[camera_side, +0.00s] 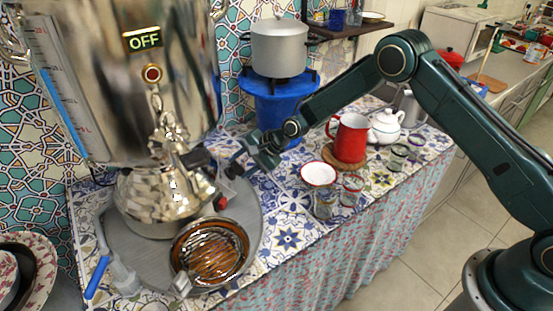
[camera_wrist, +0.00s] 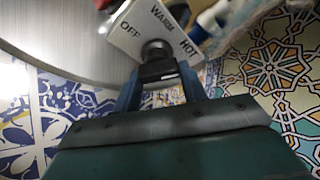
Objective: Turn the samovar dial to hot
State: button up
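The shiny metal samovar (camera_side: 120,75) stands at the left of the side view, and its display (camera_side: 144,40) reads OFF. In the wrist view, a grey plate (camera_wrist: 145,25) carries the words OFF, WARM and HOT. A dark dial knob (camera_wrist: 156,50) sits at the plate's lower edge. My gripper (camera_side: 234,168) is in front of the samovar's lower body. In the wrist view, the blue fingers of my gripper (camera_wrist: 160,80) close in on both sides of the dark knob with no clear gap. I cannot tell which word the knob points at.
A round grey tray (camera_side: 125,245) lies under the samovar, with a brown bowl (camera_side: 210,252) on it. A white bowl (camera_side: 318,174), small glasses (camera_side: 350,190), a red pitcher (camera_side: 350,138) and a white teapot (camera_side: 386,126) stand to the right. A pot (camera_side: 279,48) stands behind.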

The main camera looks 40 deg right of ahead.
jog(key=o, duration=0.4)
jog(key=shift+o, duration=0.2)
jog(key=shift+r, duration=0.1)
jog(key=v, duration=1.3)
jog(key=shift+s+d+r, duration=0.15)
jog(key=shift+s+r, duration=0.05)
jog(key=shift+r, duration=0.1)
jog(key=shift+r, duration=0.1)
